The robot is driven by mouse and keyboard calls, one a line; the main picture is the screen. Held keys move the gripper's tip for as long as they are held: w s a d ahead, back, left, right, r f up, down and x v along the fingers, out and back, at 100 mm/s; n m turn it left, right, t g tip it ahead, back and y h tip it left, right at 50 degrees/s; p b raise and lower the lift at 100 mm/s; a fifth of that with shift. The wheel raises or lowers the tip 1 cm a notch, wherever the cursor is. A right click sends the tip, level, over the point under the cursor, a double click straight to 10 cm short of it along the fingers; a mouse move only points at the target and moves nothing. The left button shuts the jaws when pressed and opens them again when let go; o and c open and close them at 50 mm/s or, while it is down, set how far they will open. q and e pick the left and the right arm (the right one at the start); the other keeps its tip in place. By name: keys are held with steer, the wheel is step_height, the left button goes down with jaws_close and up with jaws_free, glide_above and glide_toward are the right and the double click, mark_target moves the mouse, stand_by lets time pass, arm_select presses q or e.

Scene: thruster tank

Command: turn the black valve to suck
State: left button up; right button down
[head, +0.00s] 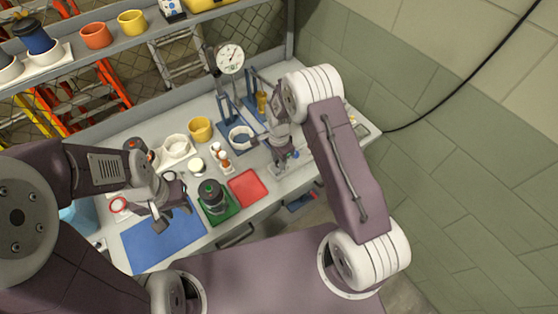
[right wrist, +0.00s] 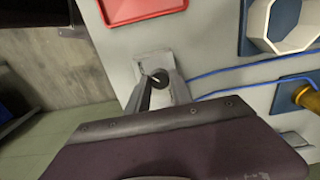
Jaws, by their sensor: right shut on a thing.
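The black valve (right wrist: 159,78) shows in the right wrist view as a round dark knob with a white pointer line, on a light plate on the grey bench top. My right gripper (right wrist: 159,90) has its two fingers on either side of the knob and is shut on it. In the head view the right gripper (head: 281,161) reaches down at the bench's right part and mostly hides the valve. No suck label can be read. My left gripper (head: 172,212) is open and empty above the blue mat (head: 150,243).
A red tray (head: 247,187) lies left of the right gripper. A dark jar (head: 211,196) stands on a green mat beside it. Behind are a yellow mug (head: 201,129), a dial gauge (head: 231,59) and a white-and-blue basin (head: 241,137). Blue tubing (right wrist: 240,85) runs close by the valve.

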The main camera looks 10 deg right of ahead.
steer(key=shift+w, duration=0.1)
stand_by(0.4)
steer(key=c, duration=1.1)
jaws_free()
steer(key=shift+c, duration=0.2)
steer(key=shift+r, duration=0.15)
step_height(320, 180, up, 9)
steer(key=b, duration=0.2)
